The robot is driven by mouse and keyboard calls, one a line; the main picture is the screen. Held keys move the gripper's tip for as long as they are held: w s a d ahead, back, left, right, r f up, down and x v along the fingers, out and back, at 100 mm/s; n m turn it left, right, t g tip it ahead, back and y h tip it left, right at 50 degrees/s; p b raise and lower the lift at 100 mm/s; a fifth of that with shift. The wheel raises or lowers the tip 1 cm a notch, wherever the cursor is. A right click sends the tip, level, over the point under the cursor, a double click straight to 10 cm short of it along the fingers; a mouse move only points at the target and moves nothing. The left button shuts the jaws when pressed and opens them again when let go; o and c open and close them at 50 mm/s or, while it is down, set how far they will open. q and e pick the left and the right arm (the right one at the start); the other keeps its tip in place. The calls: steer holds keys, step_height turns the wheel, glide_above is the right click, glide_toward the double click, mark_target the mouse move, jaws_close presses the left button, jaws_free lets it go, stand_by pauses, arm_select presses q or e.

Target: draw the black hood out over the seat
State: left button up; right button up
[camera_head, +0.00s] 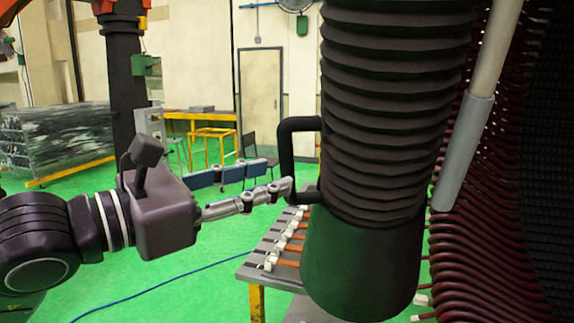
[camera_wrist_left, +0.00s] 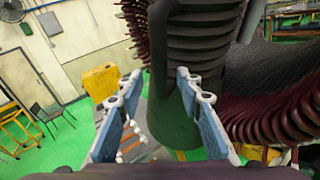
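The black hood (camera_head: 390,110) is a ribbed upright sleeve with a black bracket-shaped handle (camera_head: 286,150) on its left side. Its lower end meets a smooth dark green round piece (camera_head: 360,260); I cannot tell whether this is the seat. My left gripper (camera_head: 280,174) is open, with its fingertips close to the handle. In the left wrist view the two blue-padded fingers (camera_wrist_left: 160,88) stand wide apart, and the handle (camera_wrist_left: 158,50) shows between them with the ribbed hood (camera_wrist_left: 205,45) behind. I cannot tell whether a finger touches the handle. My right gripper is not in view.
A grey table (camera_head: 258,270) with orange and white parts stands below the gripper. Dark red coil windings (camera_head: 480,230) and a grey rod (camera_head: 465,150) are close on the hood's right. A blue cable (camera_head: 160,285) lies on the green floor, which is mostly free at left.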

mark_target(282, 172)
arm_select(q)
steer(key=p+x, duration=0.1)
steer(key=x, duration=0.3)
steer(key=shift+d+r, duration=0.1)
steer(key=shift+r, duration=0.05)
steer(key=shift+w+d+p, duration=0.3)
steer(key=shift+w+p, duration=0.05)
steer(key=shift+c, duration=0.2)
jaws_close()
